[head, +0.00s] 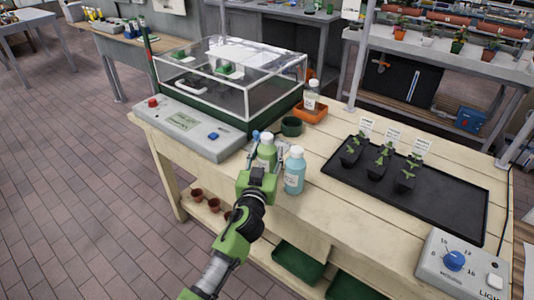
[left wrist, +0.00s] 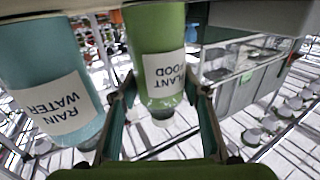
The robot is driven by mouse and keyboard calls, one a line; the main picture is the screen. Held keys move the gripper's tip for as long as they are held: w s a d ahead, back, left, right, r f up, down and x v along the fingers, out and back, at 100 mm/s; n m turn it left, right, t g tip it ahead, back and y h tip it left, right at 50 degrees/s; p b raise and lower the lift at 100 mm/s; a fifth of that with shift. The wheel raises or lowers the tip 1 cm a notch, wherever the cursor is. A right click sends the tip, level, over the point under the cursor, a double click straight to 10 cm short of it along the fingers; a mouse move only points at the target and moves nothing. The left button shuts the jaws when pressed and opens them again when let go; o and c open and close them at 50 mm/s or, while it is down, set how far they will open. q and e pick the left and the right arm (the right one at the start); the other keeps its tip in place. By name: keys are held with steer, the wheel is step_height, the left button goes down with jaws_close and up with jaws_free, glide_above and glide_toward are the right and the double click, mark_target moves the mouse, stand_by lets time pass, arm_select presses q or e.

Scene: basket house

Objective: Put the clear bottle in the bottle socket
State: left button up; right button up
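The clear bottle (head: 311,95), with a white cap and pale label, stands upright in a shallow orange tray (head: 310,112) at the back of the bench. A dark green round cup (head: 291,126), possibly the bottle socket, sits just in front of the tray. My left gripper (head: 264,152) is well in front of the clear bottle, with its fingers spread on both sides of a green bottle. That bottle, labelled PLANT FOOD, also shows between the fingers in the left wrist view (left wrist: 157,50); firm contact is not evident. My right gripper is not in view.
A blue RAIN WATER bottle (head: 294,172) stands close right of my left gripper. A clear-lidded propagator (head: 225,90) and its control panel (head: 190,128) take up the left. A black seedling tray (head: 440,198) lies right. Bare bench lies between the bottles and this tray.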

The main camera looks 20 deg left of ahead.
arm_select(q)
steer(key=shift+o, duration=0.9)
